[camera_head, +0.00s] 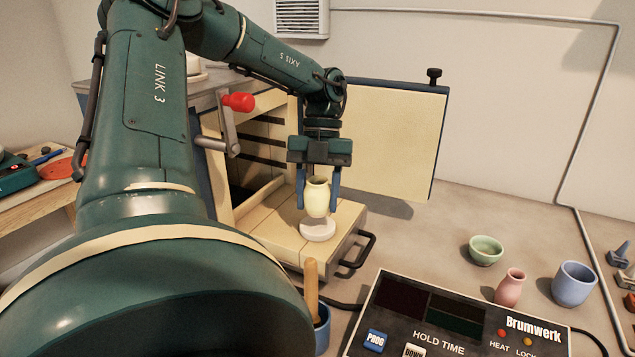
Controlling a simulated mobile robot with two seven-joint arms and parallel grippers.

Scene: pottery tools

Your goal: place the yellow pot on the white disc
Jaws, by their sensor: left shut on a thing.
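The yellow pot (317,198) is upright between the blue fingers of my left gripper (318,192), which is shut on it. The white disc (318,230) lies on the pale pulled-out shelf (275,228) of the open kiln. The pot is directly over the disc in the head view; its base overlaps the disc's far part, and I cannot tell whether they touch. My right gripper is not in view.
The kiln door (385,140) stands open behind the gripper. A green bowl (486,250), a pink vase (509,288) and a blue cup (573,284) stand at the right. A control box (455,320) is in front.

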